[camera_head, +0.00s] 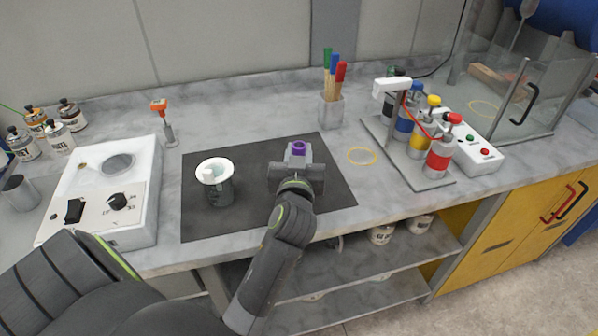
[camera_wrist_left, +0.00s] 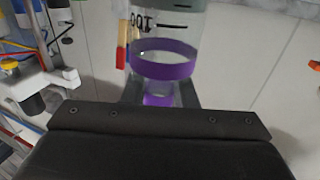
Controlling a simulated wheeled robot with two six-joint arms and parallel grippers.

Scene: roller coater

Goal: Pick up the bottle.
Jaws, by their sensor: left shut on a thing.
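My left gripper (camera_head: 297,168) is over the right part of the dark mat (camera_head: 230,230). It is shut on the bottle, whose purple part (camera_head: 298,147) shows just beyond the fingers in the head view; the gripper hides the rest. In the left wrist view the bottle (camera_wrist_left: 165,45) is clear, with dark markings and a purple band, and it sits between the fingers of the left gripper (camera_wrist_left: 160,93). I cannot tell whether it touches the mat. My right gripper is not in view.
A white hotplate device (camera_head: 105,190) is at the left. A pen holder (camera_head: 331,112), a rack with colored bottles (camera_head: 437,158) and a glass enclosure (camera_head: 510,100) stand behind and right.

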